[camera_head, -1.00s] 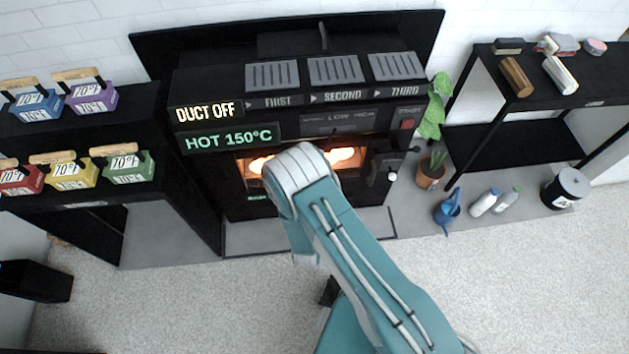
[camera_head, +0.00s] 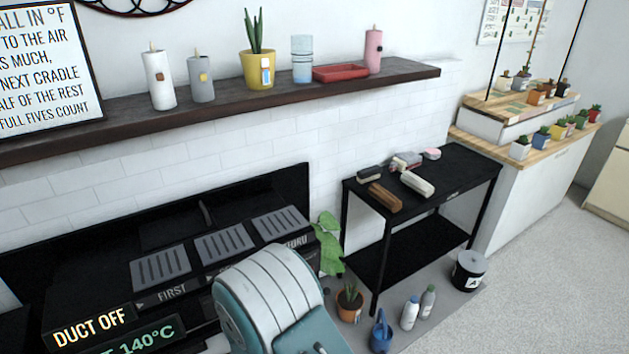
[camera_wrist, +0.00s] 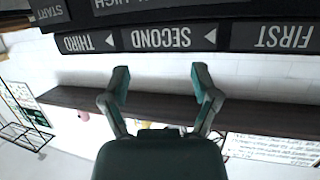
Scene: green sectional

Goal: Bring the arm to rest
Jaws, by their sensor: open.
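My arm, teal with a white ribbed joint, shows at the bottom middle of the head view, in front of the black stove. My gripper (camera_wrist: 160,82) is in the wrist view, its two teal fingers spread apart with nothing between them. The wrist picture is upside down; beyond the fingertips is the black panel (camera_wrist: 222,38) with the labels FIRST, SECOND and THIRD. The gripper itself is not visible in the head view.
The stove's signs (camera_head: 92,327) read DUCT OFF and 140°C, the latter partly cut off. A dark wall shelf (camera_head: 215,100) holds candles and pots above. A black side table (camera_head: 460,170) stands right. Grey floor (camera_head: 540,280) is open at the right.

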